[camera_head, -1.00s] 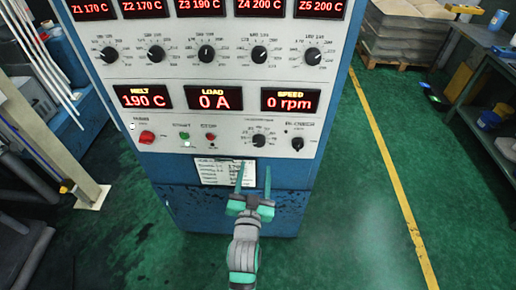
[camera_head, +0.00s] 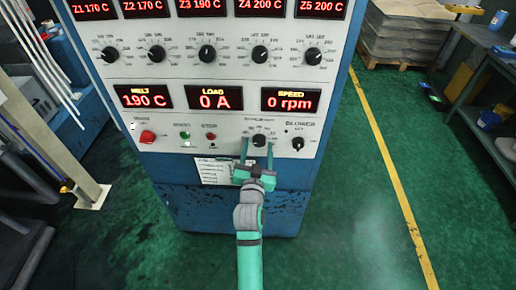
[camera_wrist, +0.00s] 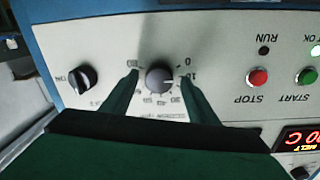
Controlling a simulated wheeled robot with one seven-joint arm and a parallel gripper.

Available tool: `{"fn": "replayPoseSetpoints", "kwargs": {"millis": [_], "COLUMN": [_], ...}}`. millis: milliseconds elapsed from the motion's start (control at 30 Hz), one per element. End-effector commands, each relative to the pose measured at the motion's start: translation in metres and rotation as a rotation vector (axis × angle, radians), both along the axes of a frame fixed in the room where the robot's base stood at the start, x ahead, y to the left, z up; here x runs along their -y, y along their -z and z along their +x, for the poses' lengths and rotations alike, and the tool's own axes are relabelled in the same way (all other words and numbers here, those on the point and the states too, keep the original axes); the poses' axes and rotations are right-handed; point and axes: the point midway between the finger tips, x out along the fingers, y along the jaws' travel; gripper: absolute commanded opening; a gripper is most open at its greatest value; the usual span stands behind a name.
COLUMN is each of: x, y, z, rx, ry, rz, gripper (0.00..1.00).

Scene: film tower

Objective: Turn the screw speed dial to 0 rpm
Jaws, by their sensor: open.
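The screw speed dial (camera_head: 260,140) is a dark round knob on the lower right of the white panel. In the wrist view the dial (camera_wrist: 159,78) appears upside down, with printed numbers around it; 0 and 10 are at its right. I cannot tell its pointer's exact mark. The speed display (camera_head: 291,101) reads 0 rpm. My gripper (camera_head: 257,146) is open in front of the dial. In the wrist view its green fingers (camera_wrist: 159,82) lie on either side of the knob, and whether they touch it is unclear.
A black selector knob (camera_head: 298,144) is right of the dial. A red stop button (camera_head: 209,137), a green start button (camera_head: 185,136) and a red switch (camera_head: 148,137) are to the left. Green floor (camera_head: 355,220) is open at right.

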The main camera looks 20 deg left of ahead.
Motion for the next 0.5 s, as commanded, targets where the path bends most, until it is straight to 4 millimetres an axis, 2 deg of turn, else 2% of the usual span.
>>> {"fn": "replayPoseSetpoints", "kwargs": {"millis": [133,300,500], "x": [0.0002,0.0009,0.0008], "y": [0.0001,0.0001,-0.0001], "z": [-0.0001,0.0001,0.0], "rx": [0.0,0.0,0.002], "ry": [0.0,0.001,0.001], "rz": [0.0,0.0,-0.007], "gripper": [0.54,0.13,0.13]}}
